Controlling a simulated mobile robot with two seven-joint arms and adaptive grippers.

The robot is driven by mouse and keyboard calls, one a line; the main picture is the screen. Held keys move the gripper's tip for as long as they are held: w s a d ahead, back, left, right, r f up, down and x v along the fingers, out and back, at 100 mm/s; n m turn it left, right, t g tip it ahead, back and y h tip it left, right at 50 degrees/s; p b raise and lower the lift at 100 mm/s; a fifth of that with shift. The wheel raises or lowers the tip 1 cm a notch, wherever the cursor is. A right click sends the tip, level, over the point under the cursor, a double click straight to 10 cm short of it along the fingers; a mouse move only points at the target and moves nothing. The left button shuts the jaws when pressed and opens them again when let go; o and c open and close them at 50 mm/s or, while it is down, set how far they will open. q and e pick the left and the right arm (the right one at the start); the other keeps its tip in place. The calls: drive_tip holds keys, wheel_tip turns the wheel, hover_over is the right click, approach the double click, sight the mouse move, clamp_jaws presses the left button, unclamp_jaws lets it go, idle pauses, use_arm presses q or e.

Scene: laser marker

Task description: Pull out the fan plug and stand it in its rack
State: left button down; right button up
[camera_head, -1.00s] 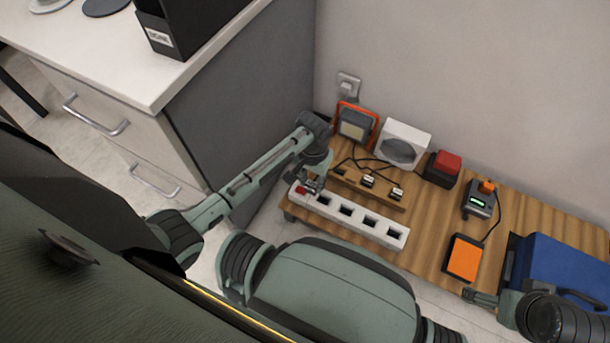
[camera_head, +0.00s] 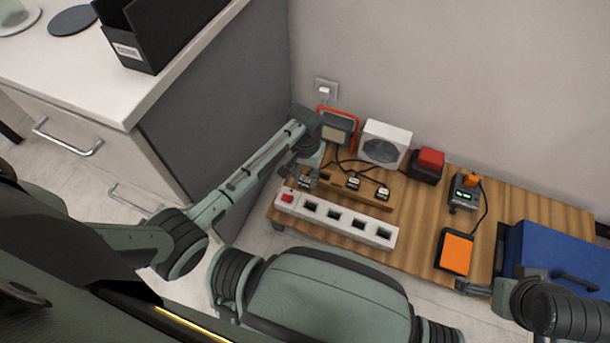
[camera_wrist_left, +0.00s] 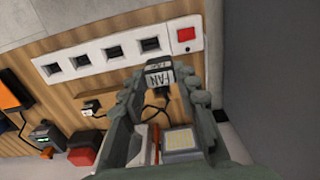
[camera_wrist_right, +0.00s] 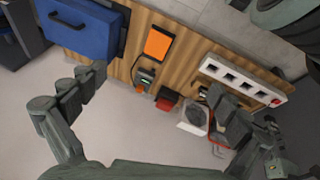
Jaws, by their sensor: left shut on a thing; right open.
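The dark fan plug (camera_wrist_left: 160,74), with a white FAN label, is gripped in my left gripper (camera_wrist_left: 158,88). In the head view my left gripper (camera_head: 307,180) holds it near the left end of the wooden rack (camera_head: 336,188), behind the white power strip (camera_head: 346,219). Whether the plug touches the rack is unclear. Two other plugs (camera_head: 353,183) (camera_head: 382,194) stand on the rack. The strip's visible sockets look empty, with a red switch (camera_head: 287,198) at its left end. The white fan (camera_head: 384,145) stands behind the rack. My right gripper (camera_wrist_right: 155,85) is open and empty.
A work lamp (camera_head: 338,128) stands left of the fan. A red-topped box (camera_head: 428,164), a charger (camera_head: 464,192), an orange pad (camera_head: 456,252) and a blue case (camera_head: 555,265) lie to the right. A grey cabinet side (camera_head: 215,115) is close to my left arm.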

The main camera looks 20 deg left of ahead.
drive_tip(key=w+a+r+n+t+y+b, duration=0.1)
drive_tip(key=w+a+r+t+y+b, duration=0.15)
drive_tip(key=w+a+r+t, duration=0.5)
use_arm(q)
drive_tip(key=w+d+b, duration=0.2)
drive_tip(key=w+b, duration=0.2)
drive_tip(key=w, duration=0.7)
drive_tip(key=shift+w+d+b, duration=0.15)
drive_tip(key=shift+w+b, duration=0.15)
use_arm(e)
drive_tip(key=w+a+r+t+y, duration=0.2)
drive_tip(key=a+r+t, duration=0.3)
drive_tip(key=r, duration=0.4)
drive_tip(key=w+a+r+t+y, duration=0.1)
drive_tip(key=a+r+t+y, duration=0.4)
drive_tip(key=r, duration=0.5)
drive_tip(key=shift+w+a+r+n, duration=0.15)
drive_tip(key=shift+w+a+n, duration=0.25)
drive_tip(key=shift+a, duration=0.3)
use_arm(q)
drive_tip(key=shift+p, duration=0.4)
use_arm(e)
drive_tip(key=shift+r, duration=0.35)
